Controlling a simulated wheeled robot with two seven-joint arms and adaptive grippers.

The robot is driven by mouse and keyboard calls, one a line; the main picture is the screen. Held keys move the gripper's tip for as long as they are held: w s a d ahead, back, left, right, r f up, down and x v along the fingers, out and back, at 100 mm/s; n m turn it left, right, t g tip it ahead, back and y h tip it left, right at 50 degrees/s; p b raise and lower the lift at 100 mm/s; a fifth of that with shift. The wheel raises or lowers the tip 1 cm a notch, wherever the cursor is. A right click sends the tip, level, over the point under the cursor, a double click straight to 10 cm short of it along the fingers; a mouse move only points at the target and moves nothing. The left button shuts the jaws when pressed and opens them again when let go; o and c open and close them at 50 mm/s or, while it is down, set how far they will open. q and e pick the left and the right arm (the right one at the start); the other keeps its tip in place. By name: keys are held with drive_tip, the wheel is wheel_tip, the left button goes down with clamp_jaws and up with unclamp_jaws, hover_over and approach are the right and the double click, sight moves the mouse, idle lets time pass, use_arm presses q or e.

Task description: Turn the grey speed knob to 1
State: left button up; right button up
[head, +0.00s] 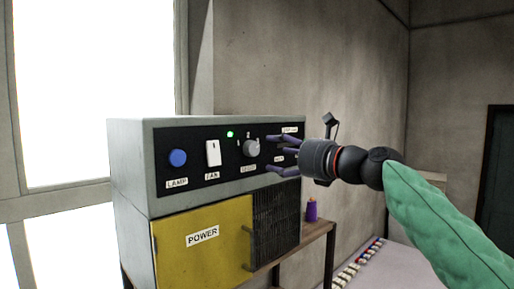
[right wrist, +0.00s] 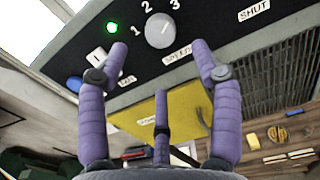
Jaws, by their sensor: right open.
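The grey speed knob (head: 251,148) sits on the black front panel of the machine, right of the white fan switch. In the right wrist view the knob (right wrist: 160,32) is round, with the labels 1 at its left, 2 above and 3 at its upper right, and SPEED below. Where its pointer stands is too unclear to tell. My right gripper (head: 270,153) is open and empty, just right of the knob in the head view. In the right wrist view my right gripper (right wrist: 160,52) has its purple fingers spread, with the knob ahead between and beyond the tips. My left gripper is not in view.
A blue lamp button (head: 177,157), white fan switch (head: 213,153) and lit green light (head: 230,134) are on the same panel. Below are a yellow POWER door (head: 203,243) and a dark grille (head: 276,222). A purple container (head: 311,211) stands to the right.

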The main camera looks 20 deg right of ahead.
sight(255, 151)
drive_tip(key=p+x, duration=0.1)
drive_tip(key=x, duration=0.6)
drive_tip(key=shift+f, duration=0.1)
drive_tip(key=shift+w+a+p, duration=0.1)
drive_tip(key=shift+w+p, duration=0.25)
drive_tip(key=shift+w, duration=0.15)
drive_tip(key=shift+w, duration=0.1)
drive_tip(key=shift+a+f, duration=0.1)
drive_tip(key=c, duration=1.1)
